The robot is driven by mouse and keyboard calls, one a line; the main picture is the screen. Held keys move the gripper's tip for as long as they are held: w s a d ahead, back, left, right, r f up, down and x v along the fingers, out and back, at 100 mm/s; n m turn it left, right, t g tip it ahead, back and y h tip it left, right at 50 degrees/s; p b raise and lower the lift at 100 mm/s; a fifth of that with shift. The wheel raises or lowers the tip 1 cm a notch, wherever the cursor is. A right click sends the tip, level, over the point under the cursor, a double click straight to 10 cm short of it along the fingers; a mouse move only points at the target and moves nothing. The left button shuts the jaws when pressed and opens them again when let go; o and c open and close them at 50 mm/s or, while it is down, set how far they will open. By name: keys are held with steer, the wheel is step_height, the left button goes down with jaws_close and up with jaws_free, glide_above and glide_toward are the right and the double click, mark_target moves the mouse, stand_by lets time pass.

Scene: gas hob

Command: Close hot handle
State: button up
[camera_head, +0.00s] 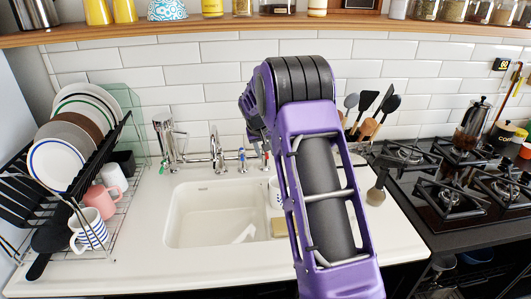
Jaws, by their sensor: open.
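A chrome tap (216,150) stands behind the white sink (215,215). A slim chrome upright with a blue band (242,160) stands to its right, and another is partly behind my arm. A chrome fitting (180,155) stands to its left. My purple arm rises in front of the sink's right side and bends back near the tap. My gripper is hidden behind the arm.
A dish rack (85,215) with plates and mugs fills the left. A gas hob (465,175) with several burners is at the right. A shelf (300,20) of jars runs above. The sink front is clear.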

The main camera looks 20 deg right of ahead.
steer(key=p+v, duration=0.1)
steer(key=v, duration=1.5)
steer(key=shift+o, duration=0.4)
steer(key=shift+s+r, duration=0.1)
